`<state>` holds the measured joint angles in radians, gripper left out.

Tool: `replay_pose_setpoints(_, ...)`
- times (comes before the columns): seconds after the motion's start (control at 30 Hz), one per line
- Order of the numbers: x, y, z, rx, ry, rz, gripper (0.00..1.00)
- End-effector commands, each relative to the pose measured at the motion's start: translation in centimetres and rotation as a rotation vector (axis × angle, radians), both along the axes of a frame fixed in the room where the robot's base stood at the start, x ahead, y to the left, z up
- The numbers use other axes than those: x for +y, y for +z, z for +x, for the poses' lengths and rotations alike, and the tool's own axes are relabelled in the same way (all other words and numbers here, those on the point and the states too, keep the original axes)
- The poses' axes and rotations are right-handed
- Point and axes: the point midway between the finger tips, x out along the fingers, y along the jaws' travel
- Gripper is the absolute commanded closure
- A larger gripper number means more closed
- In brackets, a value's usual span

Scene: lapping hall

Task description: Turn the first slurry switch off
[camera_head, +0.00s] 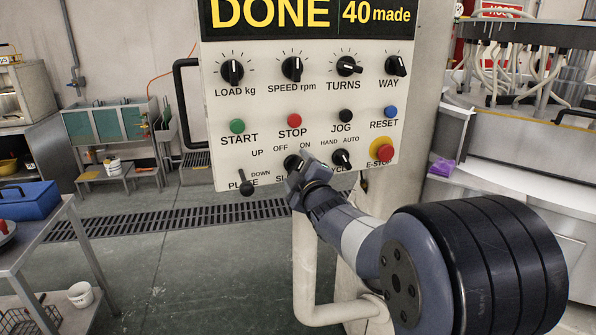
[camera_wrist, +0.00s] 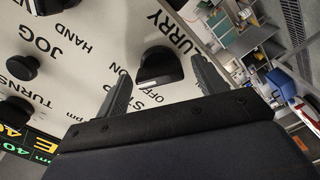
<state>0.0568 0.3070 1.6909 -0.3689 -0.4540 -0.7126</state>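The white control panel (camera_head: 215,120) carries the slurry switch (camera_head: 292,161), a black knob under the OFF and ON labels. My gripper (camera_head: 294,174) is at the knob and hides most of its label in the head view. In the wrist view the slurry knob (camera_wrist: 158,66) lies between the two fingertips of my gripper (camera_wrist: 160,68), with the word ending "URRY" beside it. The fingers are open, one on each side of the knob, with a small gap to each.
The HAND/AUTO cycle knob (camera_head: 341,159) is close on the right, and the plate lever (camera_head: 246,187) on the left. The red E-STOP button (camera_head: 381,152) is further right. A blue box (camera_head: 28,200) stands on a table at left. The floor between is open.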

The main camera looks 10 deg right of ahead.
Motion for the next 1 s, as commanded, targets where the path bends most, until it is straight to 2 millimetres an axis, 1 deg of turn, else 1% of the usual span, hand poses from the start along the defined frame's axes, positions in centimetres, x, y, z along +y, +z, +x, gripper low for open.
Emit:
replay_pose_setpoints(0.03,0.00,0.00,-0.01,0.000,0.000,0.000,0.37)
replay_pose_setpoints(0.07,0.00,0.00,-0.01,0.000,0.000,0.000,0.40)
replay_pose_setpoints(0.5,-0.01,-0.01,-0.03,0.000,0.000,0.000,0.76)
replay_pose_setpoints(0.77,-0.01,-0.17,-0.04,-0.004,0.000,-0.028,0.76)
replay_pose_setpoints(1.0,-0.02,-0.54,-0.05,-0.017,-0.001,-0.146,0.76)
